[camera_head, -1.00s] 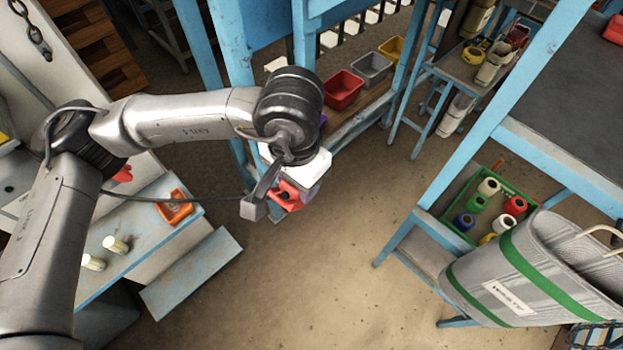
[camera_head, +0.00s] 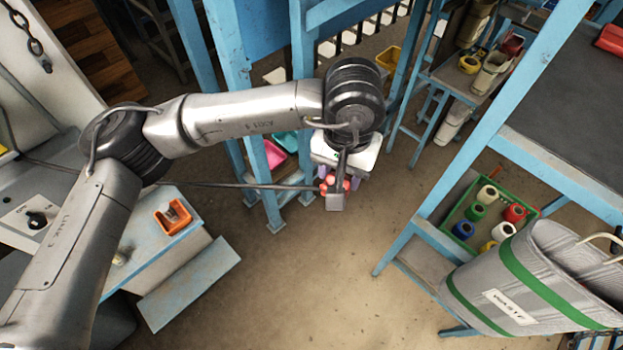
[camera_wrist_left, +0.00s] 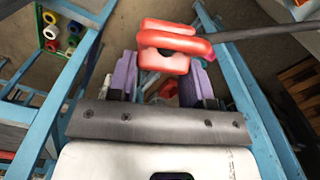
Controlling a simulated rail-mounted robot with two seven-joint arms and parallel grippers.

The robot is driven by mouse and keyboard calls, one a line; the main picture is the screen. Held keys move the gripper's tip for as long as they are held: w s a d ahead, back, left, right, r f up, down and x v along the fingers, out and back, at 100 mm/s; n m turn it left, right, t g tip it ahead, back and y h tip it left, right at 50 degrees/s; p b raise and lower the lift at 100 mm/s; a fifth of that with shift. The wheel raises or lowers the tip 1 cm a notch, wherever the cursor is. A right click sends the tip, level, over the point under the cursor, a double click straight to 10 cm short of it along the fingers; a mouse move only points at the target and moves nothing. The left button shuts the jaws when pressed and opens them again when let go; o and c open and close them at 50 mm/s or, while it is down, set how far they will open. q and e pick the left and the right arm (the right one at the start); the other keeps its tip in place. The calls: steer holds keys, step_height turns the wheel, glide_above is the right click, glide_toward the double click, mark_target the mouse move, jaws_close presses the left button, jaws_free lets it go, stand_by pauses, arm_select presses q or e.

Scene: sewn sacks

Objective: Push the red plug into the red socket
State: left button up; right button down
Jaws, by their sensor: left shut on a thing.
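The red plug (camera_wrist_left: 168,42) is in my left gripper, between its purple fingers, and a dark cable (camera_wrist_left: 270,30) runs from it. In the head view, my left gripper (camera_head: 340,178) hangs in the air over open floor, and the plug (camera_head: 330,183) shows partly behind the wrist. The dark cable (camera_head: 240,186) runs from there to the left, behind my arm. I cannot make out the red socket in either current view. My right gripper is in neither view.
A low blue bench (camera_head: 190,275) with an orange holder (camera_head: 172,218) stands at left. A blue rack with pink (camera_head: 272,152) and yellow (camera_head: 388,60) bins stands behind the gripper. A waste sack (camera_head: 520,285) and a green crate (camera_head: 467,197) are at right. Floor between is free.

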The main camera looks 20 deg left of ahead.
arm_select(q)
steer(key=shift+n, duration=0.8)
steer(key=w+d, duration=0.3)
steer(key=shift+d, duration=0.3)
steer(key=shift+d, duration=0.15)
steer(key=s+a+f, duration=0.2)
steer(key=a, duration=0.8)
steer(key=s+a+f, duration=0.1)
steer(key=a+f, duration=0.1)
steer(key=a, duration=0.9)
steer(key=s+r+p, duration=0.9)
steer(key=r+p, duration=0.1)
steer(key=p, duration=0.3)
steer(key=shift+d+p, duration=0.4)
